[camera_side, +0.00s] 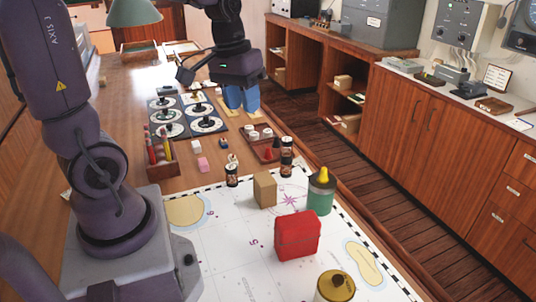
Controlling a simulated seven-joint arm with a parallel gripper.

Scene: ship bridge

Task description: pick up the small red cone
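A brown tray (258,158) on the wooden table holds two small red cone-like pieces: one (268,153) near its front and another (277,142) farther right. They are too small to compare surely in size. White round pieces (254,134) sit at the tray's far end.
Dark jars (287,157) stand close to the tray's right side. A green can (321,195) with a yellow cone, a cardboard box (265,190) and a red box (297,236) stand on the chart (225,260). Dial boards (172,131) lie left of my gripper.

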